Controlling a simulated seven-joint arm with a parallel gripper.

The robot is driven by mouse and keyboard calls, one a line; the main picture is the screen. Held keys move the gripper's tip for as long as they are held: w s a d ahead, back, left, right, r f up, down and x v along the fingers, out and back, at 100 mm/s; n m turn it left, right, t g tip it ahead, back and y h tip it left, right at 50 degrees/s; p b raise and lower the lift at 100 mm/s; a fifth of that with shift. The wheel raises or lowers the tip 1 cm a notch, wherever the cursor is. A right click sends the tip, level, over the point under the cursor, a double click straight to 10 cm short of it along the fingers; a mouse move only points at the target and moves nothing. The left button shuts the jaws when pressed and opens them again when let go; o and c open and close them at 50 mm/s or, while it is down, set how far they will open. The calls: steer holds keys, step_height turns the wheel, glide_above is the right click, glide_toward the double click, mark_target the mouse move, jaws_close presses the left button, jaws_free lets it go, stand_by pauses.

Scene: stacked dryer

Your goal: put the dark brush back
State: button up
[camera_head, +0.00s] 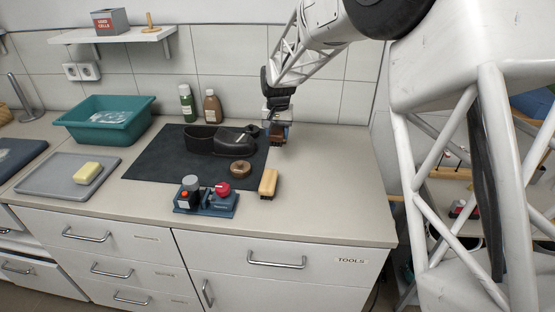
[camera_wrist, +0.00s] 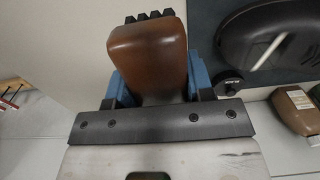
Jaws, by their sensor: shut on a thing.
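My gripper (camera_head: 278,122) is above the counter, just right of the dark mat. It is shut on the dark brush (camera_wrist: 148,52), which has a brown wooden body and black bristles at its far edge. The brush also shows small below the gripper in the head view (camera_head: 278,132). In the wrist view it sits between the blue fingers, which hide part of its sides. A second brush (camera_head: 268,183), with a light yellow wooden body, lies on the counter near the front edge.
A dark mat (camera_head: 160,165) bears black shoes (camera_head: 232,142) and a round brown tin (camera_head: 240,169). A blue caddy (camera_head: 205,207) with red and grey items stands in front. Green (camera_head: 187,104) and brown (camera_head: 212,108) bottles stand behind. The counter's right part (camera_head: 335,185) is clear.

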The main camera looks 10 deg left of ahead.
glide_above(277, 162)
steer(key=shift+w+f, duration=0.1)
steer(key=shift+f, duration=2.1)
steer(key=shift+f, duration=2.5)
steer(key=shift+f, duration=0.15)
steer(key=o, duration=0.8)
steer(key=shift+o, duration=0.2)
step_height(277, 162, up, 12)
steer(key=shift+d+r, duration=0.1)
steer(key=shift+r, duration=0.05)
